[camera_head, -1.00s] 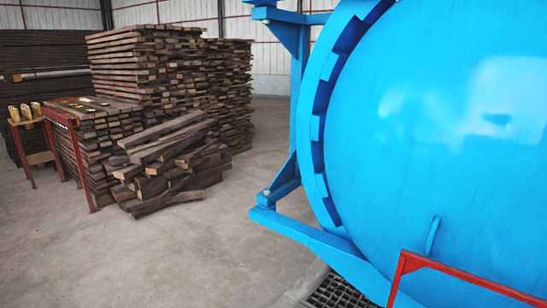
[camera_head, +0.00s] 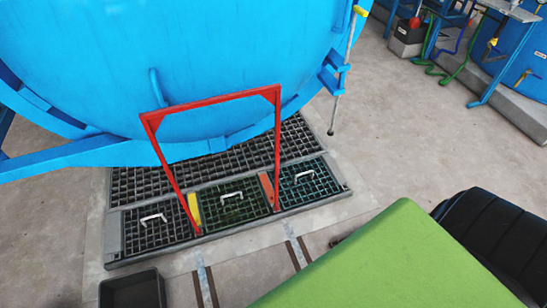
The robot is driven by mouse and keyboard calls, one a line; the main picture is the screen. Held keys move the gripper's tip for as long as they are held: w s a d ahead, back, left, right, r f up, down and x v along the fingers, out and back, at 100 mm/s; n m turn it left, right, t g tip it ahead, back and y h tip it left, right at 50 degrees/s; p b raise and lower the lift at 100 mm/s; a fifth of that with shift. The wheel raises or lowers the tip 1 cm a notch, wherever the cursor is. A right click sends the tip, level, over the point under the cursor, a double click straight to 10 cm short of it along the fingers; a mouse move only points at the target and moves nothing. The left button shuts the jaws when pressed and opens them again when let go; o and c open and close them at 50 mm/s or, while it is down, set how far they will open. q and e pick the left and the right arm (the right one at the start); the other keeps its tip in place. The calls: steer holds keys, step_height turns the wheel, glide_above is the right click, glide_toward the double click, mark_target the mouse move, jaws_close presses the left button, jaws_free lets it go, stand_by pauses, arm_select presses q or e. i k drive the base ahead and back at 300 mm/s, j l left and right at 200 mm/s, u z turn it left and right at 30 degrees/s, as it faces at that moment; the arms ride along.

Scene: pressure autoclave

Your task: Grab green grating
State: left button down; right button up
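The green grating (camera_head: 237,209) is the middle of three floor panels in front of the blue autoclave (camera_head: 200,60). It is a dark green grid with a white handle (camera_head: 231,196) on top. It lies flat in the floor frame, between a dark grating (camera_head: 160,236) on its left and a bluish grating (camera_head: 312,189) on its right. A red frame (camera_head: 212,101) stands upright around this area, its legs coming down near the middle panel's sides. Neither of my grippers is in view.
A yellow bar (camera_head: 194,212) and an orange-red bar (camera_head: 267,190) flank the middle panel. A dark bin (camera_head: 133,290) sits at the lower left. A green surface (camera_head: 385,262) and a black seat-like object (camera_head: 490,235) fill the lower right. Open concrete floor lies to the right.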

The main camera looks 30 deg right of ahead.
mark_target(231, 217)
steer(key=z, duration=0.6)
steer(key=k+j+z, duration=0.1)
steer(key=z, duration=0.4)
steer(key=k+j+z, duration=0.2)
steer(key=z, duration=0.3)
steer(key=k+j+z, duration=0.15)
steer(key=z, duration=0.35)
